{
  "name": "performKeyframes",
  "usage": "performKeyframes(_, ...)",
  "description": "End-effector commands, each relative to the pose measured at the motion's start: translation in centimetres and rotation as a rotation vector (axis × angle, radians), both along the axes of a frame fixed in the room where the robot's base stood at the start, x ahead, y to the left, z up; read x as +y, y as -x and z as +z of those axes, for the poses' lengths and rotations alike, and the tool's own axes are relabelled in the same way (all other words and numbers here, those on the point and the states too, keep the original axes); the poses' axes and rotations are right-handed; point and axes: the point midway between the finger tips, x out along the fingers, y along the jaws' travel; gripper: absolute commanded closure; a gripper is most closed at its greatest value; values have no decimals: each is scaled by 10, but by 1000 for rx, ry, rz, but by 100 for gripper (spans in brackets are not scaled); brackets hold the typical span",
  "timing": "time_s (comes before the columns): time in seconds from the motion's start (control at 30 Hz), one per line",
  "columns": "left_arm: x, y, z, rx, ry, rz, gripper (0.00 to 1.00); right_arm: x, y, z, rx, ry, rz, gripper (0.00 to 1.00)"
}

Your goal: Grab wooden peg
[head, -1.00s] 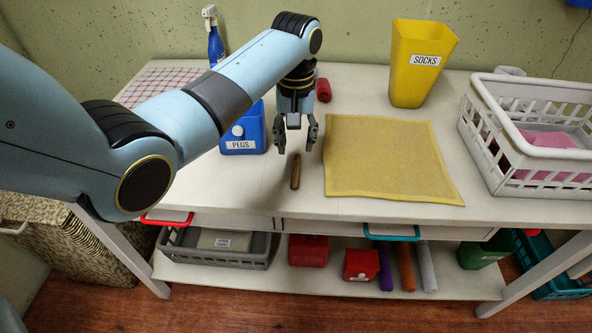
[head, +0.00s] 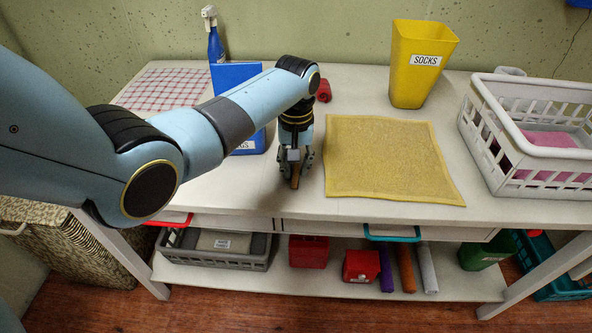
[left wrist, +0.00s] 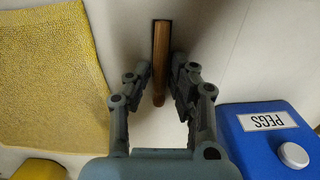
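The wooden peg (head: 295,181) is a short brown stick lying on the white table, left of the yellow mat. It also shows in the left wrist view (left wrist: 161,55), lengthwise between the fingers. My left gripper (head: 296,172) is down over the peg and hides much of it in the head view. In the left wrist view my left gripper (left wrist: 156,70) is open, with a finger on each side of the peg and small gaps visible. My right gripper is in neither view.
The yellow mat (head: 385,160) lies right of the gripper. A blue pegs box (head: 240,75) stands close on the left, partly behind my arm. A yellow socks bin (head: 418,75) and a white basket (head: 530,130) stand further right.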

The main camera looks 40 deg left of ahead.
Motion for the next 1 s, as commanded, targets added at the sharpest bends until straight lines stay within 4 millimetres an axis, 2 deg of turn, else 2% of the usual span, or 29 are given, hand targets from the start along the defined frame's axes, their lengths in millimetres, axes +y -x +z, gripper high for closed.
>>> performKeyframes(0.03, 0, 0, 0, 0, 0, 0, 87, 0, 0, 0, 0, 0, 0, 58)
performKeyframes(0.1, 0, 0, 0, 0, 0, 0, 96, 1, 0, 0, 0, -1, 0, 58)
performKeyframes(0.13, 0, 0, 0, 0, 0, 0, 98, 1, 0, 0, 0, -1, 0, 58)
performKeyframes(0.53, 0, 0, 7, -1, -1, 0, 98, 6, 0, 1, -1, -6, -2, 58)
performKeyframes(0.67, 1, 0, 22, -2, -1, 0, 98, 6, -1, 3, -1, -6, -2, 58)
performKeyframes(0.77, 1, -1, 42, -4, -1, -1, 98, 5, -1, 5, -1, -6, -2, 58)
performKeyframes(1.0, -39, -41, 72, -3, 4, -2, 98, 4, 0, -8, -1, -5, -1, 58)
